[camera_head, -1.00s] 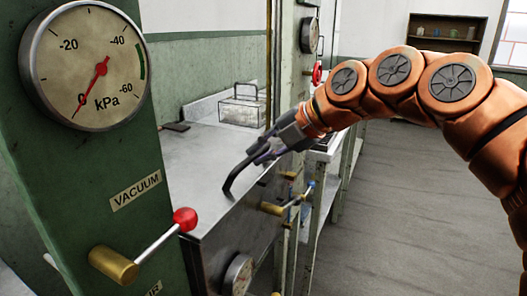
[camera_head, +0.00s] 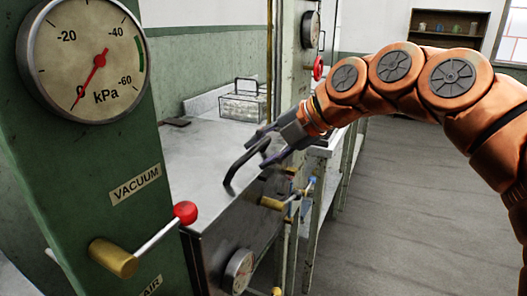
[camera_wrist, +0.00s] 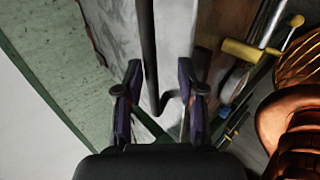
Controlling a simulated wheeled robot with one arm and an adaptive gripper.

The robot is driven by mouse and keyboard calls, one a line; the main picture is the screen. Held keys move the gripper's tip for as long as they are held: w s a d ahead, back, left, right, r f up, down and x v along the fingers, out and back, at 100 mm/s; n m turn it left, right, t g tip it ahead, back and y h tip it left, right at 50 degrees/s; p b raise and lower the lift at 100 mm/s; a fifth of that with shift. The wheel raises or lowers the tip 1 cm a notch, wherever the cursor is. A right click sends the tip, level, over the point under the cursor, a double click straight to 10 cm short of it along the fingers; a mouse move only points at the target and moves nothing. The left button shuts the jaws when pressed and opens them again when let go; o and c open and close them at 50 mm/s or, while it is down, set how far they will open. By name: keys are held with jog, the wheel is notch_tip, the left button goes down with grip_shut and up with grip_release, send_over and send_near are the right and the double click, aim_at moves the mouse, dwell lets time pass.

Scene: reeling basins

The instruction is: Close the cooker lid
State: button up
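The cooker's grey metal lid (camera_head: 205,150) lies as a broad flat panel at the left of the head view, seen nearly level. Its curved black handle (camera_head: 232,172) stands at the lid's front edge. My gripper (camera_head: 265,145) is at the handle's upper end with its fingers spread. In the wrist view the handle (camera_wrist: 149,50) runs between the two fingers of my gripper (camera_wrist: 160,82), with gaps on both sides. Whether any gap remains under the lid's edge cannot be told.
A green panel with a vacuum gauge (camera_head: 83,60) and a red-knobbed lever (camera_head: 185,212) stands close at left. Brass valves (camera_head: 272,203) and a lower gauge (camera_head: 239,270) are on the cooker's front. A wire basket (camera_head: 242,105) sits behind. The floor (camera_head: 400,200) at right is clear.

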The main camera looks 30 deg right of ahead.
notch_tip(320, 180, up, 10)
dwell(0.7)
jog(key=shift+f, duration=0.1)
jog(key=shift+a, duration=0.1)
dwell(0.4)
